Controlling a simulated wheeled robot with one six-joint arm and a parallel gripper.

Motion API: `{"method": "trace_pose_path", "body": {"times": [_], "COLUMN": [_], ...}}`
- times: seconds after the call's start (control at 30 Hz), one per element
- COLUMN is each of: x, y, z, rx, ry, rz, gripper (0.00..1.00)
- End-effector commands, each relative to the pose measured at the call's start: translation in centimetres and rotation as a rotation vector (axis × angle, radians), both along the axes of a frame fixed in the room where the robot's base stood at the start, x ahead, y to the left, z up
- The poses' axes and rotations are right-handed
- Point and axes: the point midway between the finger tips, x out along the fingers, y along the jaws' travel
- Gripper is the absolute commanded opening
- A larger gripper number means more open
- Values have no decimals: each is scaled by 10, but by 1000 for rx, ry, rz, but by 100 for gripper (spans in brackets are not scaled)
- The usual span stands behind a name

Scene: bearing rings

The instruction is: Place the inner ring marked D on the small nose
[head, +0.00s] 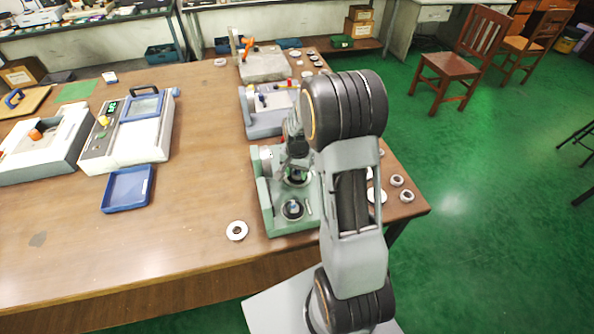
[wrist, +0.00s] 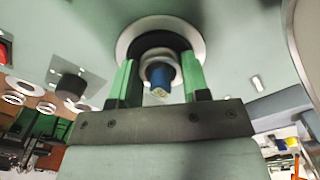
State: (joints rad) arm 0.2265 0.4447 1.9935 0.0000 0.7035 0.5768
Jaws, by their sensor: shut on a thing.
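The green fixture (head: 268,212) stands near the table's front edge and has two round stations. My gripper (head: 297,170) points down over its back station; the front station (head: 292,209) is uncovered. In the wrist view, the green fingers of my gripper (wrist: 159,66) are shut on a small pale metal ring (wrist: 158,55). A blue post (wrist: 159,78), apparently the nose, shows in the middle of the ring, which appears to be around it. Behind them is a dark round area inside a broad white disc (wrist: 124,43). How far down the ring sits is unclear. No letter is readable.
A loose ring (head: 237,230) lies left of the fixture. More rings (head: 407,196) lie at the table's right edge, partly behind my arm. A blue tray (head: 127,189) and a grey device (head: 132,140) stand left. The table's front left is clear.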

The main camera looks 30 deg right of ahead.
Motion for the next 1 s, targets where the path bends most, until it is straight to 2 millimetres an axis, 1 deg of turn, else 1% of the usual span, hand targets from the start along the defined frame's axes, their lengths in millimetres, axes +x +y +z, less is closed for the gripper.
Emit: {"method": "trace_pose_path", "body": {"times": [0.03,0.07,0.3,0.53,0.63,0.77,1.0], "x": [0,0,0,0,1,1,1], "y": [0,0,0,0,0,0,0], "z": [0,0,0,0,5,21,71], "rx": [0,0,0,0,-1,-2,-1], "ry": [0,0,0,0,-2,-6,-6], "rz": [0,0,0,0,0,0,0], "gripper": [45,48,71,72,72,72,72]}}
